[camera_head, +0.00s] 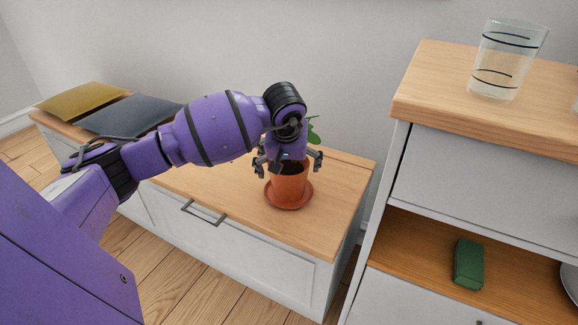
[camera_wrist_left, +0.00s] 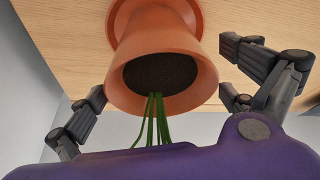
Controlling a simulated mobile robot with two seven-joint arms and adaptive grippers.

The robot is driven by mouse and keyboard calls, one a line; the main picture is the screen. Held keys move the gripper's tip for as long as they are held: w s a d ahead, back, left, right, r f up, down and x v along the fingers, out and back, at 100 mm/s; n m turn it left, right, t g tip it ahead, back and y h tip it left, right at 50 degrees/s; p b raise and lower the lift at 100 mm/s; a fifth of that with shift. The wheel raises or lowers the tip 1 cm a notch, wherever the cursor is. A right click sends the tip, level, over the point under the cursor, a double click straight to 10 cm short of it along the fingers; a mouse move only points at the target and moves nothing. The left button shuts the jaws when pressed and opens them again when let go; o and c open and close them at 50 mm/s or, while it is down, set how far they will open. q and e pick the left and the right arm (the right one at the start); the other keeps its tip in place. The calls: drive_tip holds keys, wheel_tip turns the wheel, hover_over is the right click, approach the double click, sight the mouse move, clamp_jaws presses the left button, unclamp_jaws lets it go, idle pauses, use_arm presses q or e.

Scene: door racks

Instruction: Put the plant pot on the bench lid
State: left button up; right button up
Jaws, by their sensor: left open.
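The plant pot (camera_head: 288,188) is terracotta with a green plant and stands upright with its saucer on the wooden bench lid (camera_head: 235,210), near the lid's right end. My left gripper (camera_head: 288,160) is open around the upper part of the pot, with a finger on each side. In the left wrist view the pot (camera_wrist_left: 155,60) shows its dark soil and green stems between the spread fingers, with gaps on both sides. The gripper hides much of the plant in the head view. My right gripper is not in view.
A yellow cushion (camera_head: 82,101) and a grey cushion (camera_head: 128,115) lie on the bench's left end. A taller cabinet at right carries a glass (camera_head: 508,58) on top and a green box (camera_head: 468,263) on its lower shelf. The wall is close behind the bench.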

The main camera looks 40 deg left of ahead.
use_arm(q)
drive_tip(key=shift+r, duration=0.2)
drive_tip(key=p+v, duration=0.4)
drive_tip(key=v, duration=0.7)
drive_tip(key=shift+r, duration=0.4)
drive_tip(key=shift+d, duration=0.1)
drive_tip(key=shift+c, duration=0.5)
